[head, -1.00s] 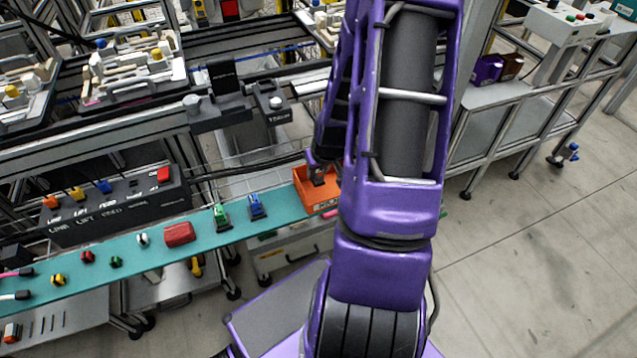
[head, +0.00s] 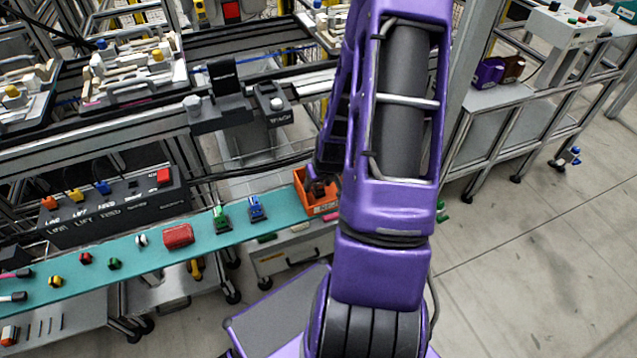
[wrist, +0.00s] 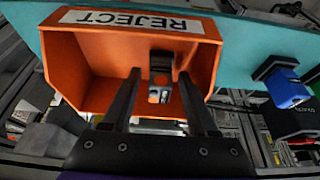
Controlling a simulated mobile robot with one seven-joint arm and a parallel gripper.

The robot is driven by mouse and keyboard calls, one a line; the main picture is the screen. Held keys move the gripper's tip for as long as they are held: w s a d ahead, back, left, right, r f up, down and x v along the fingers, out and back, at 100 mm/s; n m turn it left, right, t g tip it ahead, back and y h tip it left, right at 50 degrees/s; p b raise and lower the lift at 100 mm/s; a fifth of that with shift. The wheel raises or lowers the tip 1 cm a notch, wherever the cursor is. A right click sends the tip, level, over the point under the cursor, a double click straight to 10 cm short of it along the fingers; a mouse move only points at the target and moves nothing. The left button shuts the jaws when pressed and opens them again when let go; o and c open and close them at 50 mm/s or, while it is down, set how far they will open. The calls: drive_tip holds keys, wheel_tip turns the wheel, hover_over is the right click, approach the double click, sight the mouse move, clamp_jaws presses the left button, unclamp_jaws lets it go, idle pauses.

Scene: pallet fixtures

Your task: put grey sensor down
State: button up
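The grey sensor (wrist: 160,82), a small dark and metallic block, shows in the wrist view inside the orange reject bin (wrist: 85,90). My gripper (wrist: 161,78) is over the bin with its two fingers apart, one on each side of the sensor. A gap shows between each finger and the sensor. In the head view the orange bin (head: 325,209) sits at the right end of the teal shelf, and my gripper (head: 320,180) reaches down into it. My arm hides part of the bin there.
The teal shelf (head: 200,229) holds a blue part (head: 256,208), a green part (head: 221,219), a red block (head: 178,236) and several small plugs. A black control box (head: 115,207) with coloured switches stands behind it. Open floor (head: 530,270) lies to the right.

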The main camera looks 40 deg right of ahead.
drive_tip(key=shift+r, duration=0.1)
drive_tip(key=shift+r, duration=0.3)
drive_tip(key=p+v, duration=0.3)
drive_tip(key=v, duration=0.8)
drive_tip(key=shift+s+r, duration=0.2)
drive_tip(key=shift+s, duration=0.1)
drive_tip(key=shift+a+r, duration=0.1)
